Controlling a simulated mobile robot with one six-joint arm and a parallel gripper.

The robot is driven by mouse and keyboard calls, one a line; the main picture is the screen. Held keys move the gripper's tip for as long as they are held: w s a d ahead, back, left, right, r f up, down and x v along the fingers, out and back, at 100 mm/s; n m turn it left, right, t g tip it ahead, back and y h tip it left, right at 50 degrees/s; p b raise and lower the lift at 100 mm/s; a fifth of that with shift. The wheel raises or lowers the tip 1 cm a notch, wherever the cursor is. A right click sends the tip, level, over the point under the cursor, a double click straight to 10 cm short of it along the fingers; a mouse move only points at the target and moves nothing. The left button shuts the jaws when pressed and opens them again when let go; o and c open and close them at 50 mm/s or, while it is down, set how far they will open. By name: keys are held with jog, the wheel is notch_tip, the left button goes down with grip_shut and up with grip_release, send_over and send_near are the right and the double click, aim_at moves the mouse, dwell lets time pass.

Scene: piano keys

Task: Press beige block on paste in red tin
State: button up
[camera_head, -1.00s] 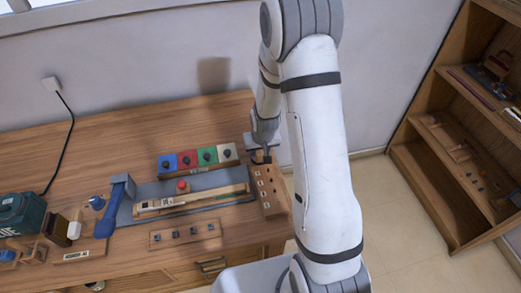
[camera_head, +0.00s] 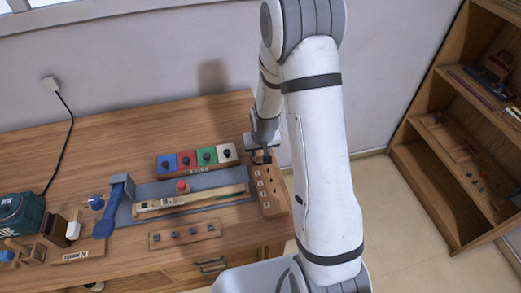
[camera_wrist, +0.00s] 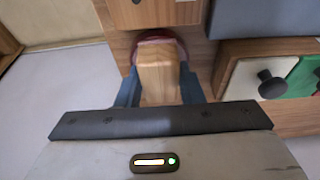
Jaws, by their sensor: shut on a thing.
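In the wrist view my gripper (camera_wrist: 158,78) has its blue fingers closed on both sides of the beige wooden block (camera_wrist: 159,65). The red tin (camera_wrist: 147,38) shows as a dark red rounded rim around the far end of the block. The block covers most of the tin, so the paste is hidden, and I cannot tell whether the block touches it. In the head view my gripper (camera_head: 262,156) is low at the right end of the table, just behind the wooden block with holes. The beige block and tin cannot be made out there.
The wooden block with holes (camera_head: 271,190) stands close in front of my gripper. A board with coloured squares and black knobs (camera_head: 197,158) lies to its left. A grey mat (camera_head: 157,190) holds a wooden keyed piece (camera_head: 190,202). The table's right edge is close.

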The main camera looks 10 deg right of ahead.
jog(key=shift+r+p, duration=1.85)
jog(key=shift+r, duration=1.65)
jog(key=shift+s+f, duration=0.45)
jog(key=shift+f, duration=0.25)
jog(key=shift+s+f, duration=0.45)
jog(key=shift+f, duration=0.2)
